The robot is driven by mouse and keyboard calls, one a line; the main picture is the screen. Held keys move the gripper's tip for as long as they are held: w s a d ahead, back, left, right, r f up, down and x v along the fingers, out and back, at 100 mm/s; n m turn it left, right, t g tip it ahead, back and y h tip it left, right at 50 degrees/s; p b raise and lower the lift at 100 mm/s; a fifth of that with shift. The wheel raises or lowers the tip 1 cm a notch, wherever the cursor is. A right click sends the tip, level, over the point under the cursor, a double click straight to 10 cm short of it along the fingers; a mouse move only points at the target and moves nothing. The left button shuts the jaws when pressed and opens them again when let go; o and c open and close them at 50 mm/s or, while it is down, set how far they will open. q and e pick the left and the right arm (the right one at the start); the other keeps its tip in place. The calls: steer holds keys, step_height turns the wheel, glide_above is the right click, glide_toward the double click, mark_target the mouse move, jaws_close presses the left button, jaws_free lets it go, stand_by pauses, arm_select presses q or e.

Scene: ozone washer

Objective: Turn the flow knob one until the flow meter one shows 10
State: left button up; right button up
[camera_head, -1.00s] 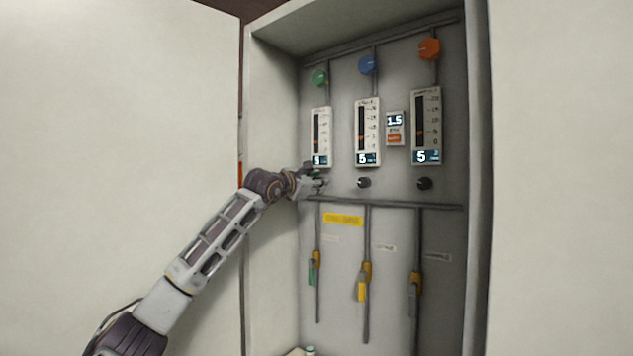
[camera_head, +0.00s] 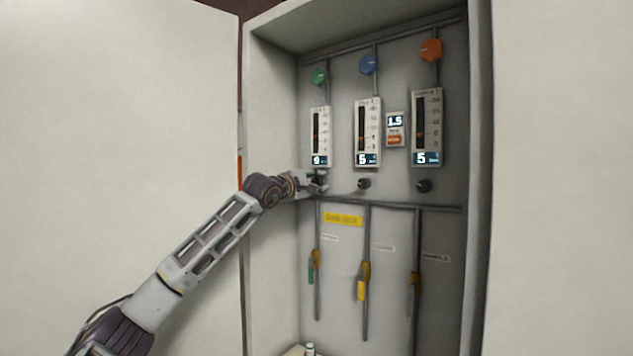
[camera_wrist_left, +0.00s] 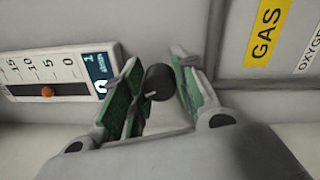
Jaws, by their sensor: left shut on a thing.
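Flow meter one (camera_head: 320,137) is the leftmost meter, and its display reads 9 in the head view. In the left wrist view it lies sideways (camera_wrist_left: 55,72) with an orange float near 5–10; its digits are hard to read there. My left gripper (camera_head: 319,184) is below this meter. In the wrist view its green-padded fingers (camera_wrist_left: 157,82) are on either side of the black flow knob one (camera_wrist_left: 159,80) and shut on it. In the head view the gripper mostly hides this knob. My right gripper is not in view.
The middle (camera_head: 367,132) and right (camera_head: 426,128) meters both read 5, with black knobs (camera_head: 364,184) (camera_head: 424,186) below them. A small 1.5 display (camera_head: 394,121) sits between them. Pipes and valve handles are below. The cabinet's left side wall (camera_head: 272,130) is close to my arm.

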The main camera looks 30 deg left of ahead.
arm_select(q)
steer(key=shift+f+m, duration=0.1)
steer(key=shift+m, duration=0.4)
steer(key=o, duration=1)
steer(key=shift+s, duration=0.1)
steer(key=shift+s, duration=0.1)
steer(key=shift+s+a+f, duration=0.1)
steer(key=shift+s, duration=1.8)
steer(key=shift+s+a+f, duration=0.1)
steer(key=shift+s, duration=1.8)
